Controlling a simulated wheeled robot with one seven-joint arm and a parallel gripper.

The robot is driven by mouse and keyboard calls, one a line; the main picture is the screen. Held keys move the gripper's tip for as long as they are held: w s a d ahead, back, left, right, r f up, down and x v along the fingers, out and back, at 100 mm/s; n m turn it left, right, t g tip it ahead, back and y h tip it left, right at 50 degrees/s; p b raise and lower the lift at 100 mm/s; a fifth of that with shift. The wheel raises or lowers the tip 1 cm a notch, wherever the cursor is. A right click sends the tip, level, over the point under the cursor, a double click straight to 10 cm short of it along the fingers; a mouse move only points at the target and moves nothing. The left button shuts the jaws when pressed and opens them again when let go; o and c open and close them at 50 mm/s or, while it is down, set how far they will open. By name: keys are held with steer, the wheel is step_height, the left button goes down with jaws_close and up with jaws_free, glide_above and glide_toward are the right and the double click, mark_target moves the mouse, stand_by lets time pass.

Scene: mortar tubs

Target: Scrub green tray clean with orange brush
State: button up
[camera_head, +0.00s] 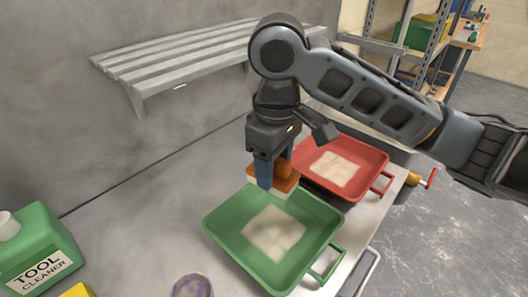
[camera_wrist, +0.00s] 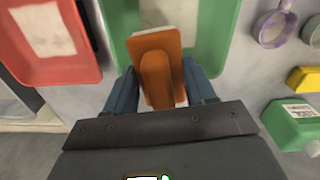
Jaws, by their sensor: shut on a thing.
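The green tray (camera_head: 228,225) lies on the grey bench top, with a pale mortar patch (camera_head: 273,232) on its floor. It also shows at the top of the wrist view (camera_wrist: 217,45). My gripper (camera_head: 273,172) is shut on the orange brush (camera_head: 285,177), seen in the wrist view (camera_wrist: 158,62) between the two blue fingers. The brush has a pale underside facing down. It is over the tray's far edge in the head view; I cannot tell whether it touches the tray. The gripper hides part of the brush handle.
A red tray (camera_head: 371,158) with a pale patch stands just behind the green tray. A green tool cleaner jug (camera_head: 42,245), a yellow object (camera_head: 76,291) and a purple-grey round item (camera_head: 192,286) are at the front left. A slatted shelf (camera_head: 180,62) hangs on the wall.

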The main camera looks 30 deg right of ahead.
steer(key=shift+d+f+b, duration=0.1)
steer(key=shift+f+b, duration=2.4)
steer(key=shift+b, duration=0.1)
steer(key=shift+s, duration=0.1)
steer(key=shift+r, duration=0.1)
